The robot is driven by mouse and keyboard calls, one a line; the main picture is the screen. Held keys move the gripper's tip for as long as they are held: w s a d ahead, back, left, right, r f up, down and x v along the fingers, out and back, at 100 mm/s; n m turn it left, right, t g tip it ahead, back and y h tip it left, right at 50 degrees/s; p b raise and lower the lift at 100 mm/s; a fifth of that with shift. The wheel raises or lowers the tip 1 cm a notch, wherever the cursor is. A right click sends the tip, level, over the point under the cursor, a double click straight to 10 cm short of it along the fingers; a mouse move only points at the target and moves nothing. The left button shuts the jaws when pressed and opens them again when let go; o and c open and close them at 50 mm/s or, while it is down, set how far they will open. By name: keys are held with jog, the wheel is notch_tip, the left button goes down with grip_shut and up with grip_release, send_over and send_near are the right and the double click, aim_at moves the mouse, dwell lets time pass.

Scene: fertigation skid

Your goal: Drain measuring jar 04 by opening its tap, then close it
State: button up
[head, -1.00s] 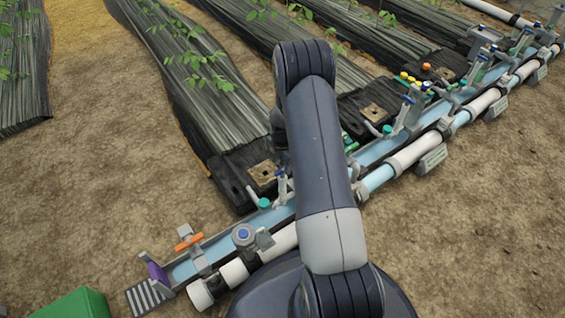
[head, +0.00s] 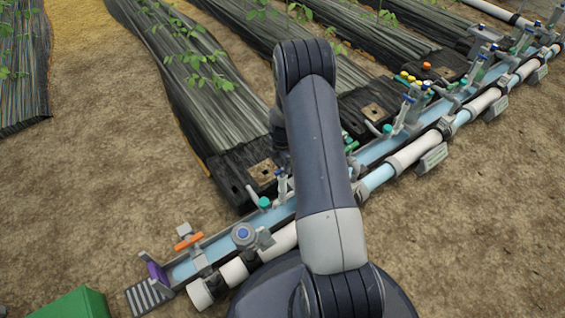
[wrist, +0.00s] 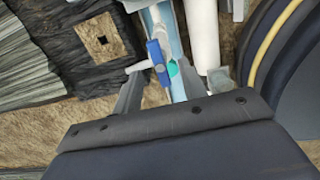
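In the wrist view my gripper (wrist: 176,78) has its two grey fingers apart. A blue tap lever (wrist: 156,56) lies between them, nearer the left finger, and I cannot tell whether either finger touches it. A teal part (wrist: 174,74) sits just right of the lever. In the head view my arm hides the gripper. No number is readable, so I cannot tell which jar is 04, and I see no liquid level.
A light-blue channel (head: 218,247) and white pipe (head: 284,239) run diagonally, with several similar fittings at upper right. An orange handle (head: 189,241) and green box (head: 75,304) are at lower left. A black-covered bed (wrist: 75,45) lies left of the fingers. Bare soil is open at right.

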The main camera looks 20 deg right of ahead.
aim_at(282, 169)
jog(key=shift+f+b, duration=1.55)
jog(key=shift+f, duration=0.7)
grip_shut()
jog(key=m, duration=0.5)
jog(key=shift+b, duration=0.3)
jog(key=m, duration=0.4)
jog(key=shift+m, duration=0.4)
jog(key=m, duration=0.4)
jog(key=shift+b, duration=0.3)
jog(key=m, duration=0.5)
jog(key=shift+m, duration=0.3)
